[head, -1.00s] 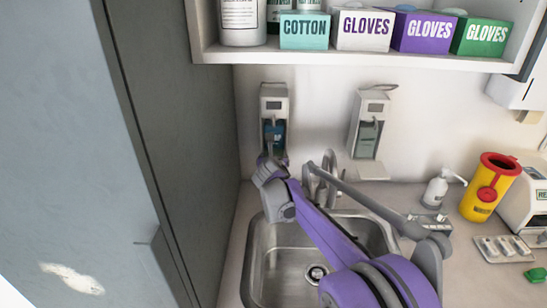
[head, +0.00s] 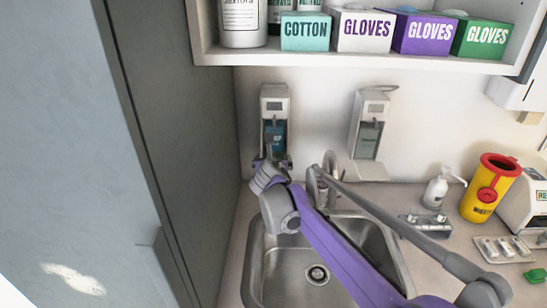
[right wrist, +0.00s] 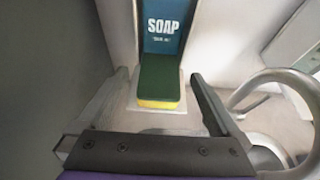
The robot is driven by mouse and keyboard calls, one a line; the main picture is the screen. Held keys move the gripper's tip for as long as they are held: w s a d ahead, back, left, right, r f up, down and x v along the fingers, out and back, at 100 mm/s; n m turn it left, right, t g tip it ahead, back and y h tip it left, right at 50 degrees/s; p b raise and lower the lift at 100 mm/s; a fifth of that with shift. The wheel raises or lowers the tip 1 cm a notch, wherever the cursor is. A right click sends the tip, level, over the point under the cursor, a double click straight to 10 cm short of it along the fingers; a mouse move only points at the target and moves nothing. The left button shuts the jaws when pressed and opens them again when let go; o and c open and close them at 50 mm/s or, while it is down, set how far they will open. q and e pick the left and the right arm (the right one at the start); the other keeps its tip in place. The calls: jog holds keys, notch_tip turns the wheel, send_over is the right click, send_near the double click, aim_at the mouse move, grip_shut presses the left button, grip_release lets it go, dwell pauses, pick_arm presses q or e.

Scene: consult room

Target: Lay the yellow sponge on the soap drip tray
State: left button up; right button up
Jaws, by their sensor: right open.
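The yellow sponge (right wrist: 159,102) with a green top lies flat on the pale soap drip tray (right wrist: 184,96) in the right wrist view. It sits below the blue SOAP bottle (right wrist: 166,30) of the left wall dispenser (head: 274,105). My right gripper (right wrist: 160,76) is open, with one finger on each side of the sponge and a visible gap at each side. In the head view my right gripper (head: 271,163) is at the foot of the left dispenser, and the sponge cannot be made out there. My left gripper is not in view.
A second dispenser (head: 371,122) hangs to the right. A grey cabinet (head: 195,150) stands close on the left. A shelf (head: 350,58) with boxes is overhead.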

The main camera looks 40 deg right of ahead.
jog(key=v, duration=0.6)
jog(key=s+a+f+m+g+y, duration=0.1)
jog(key=s+a+f+m+y, duration=0.2)
jog(key=s+a+f+m, duration=0.4)
jog(key=s+a+f+m+g+y, duration=0.2)
jog(key=s+a+f+m, duration=0.5)
jog(key=m, duration=0.4)
jog(key=s+a+f+m+g+y, duration=0.1)
jog(key=s+a+f+m+y, duration=0.2)
jog(key=s+a+f+m, duration=0.4)
jog(key=shift+s+a+f+m+g+y, duration=0.1)
jog(key=shift+s+a+m+g+y, duration=0.3)
jog(key=shift+s+a+m, duration=1)
jog(key=shift+d, duration=0.15)
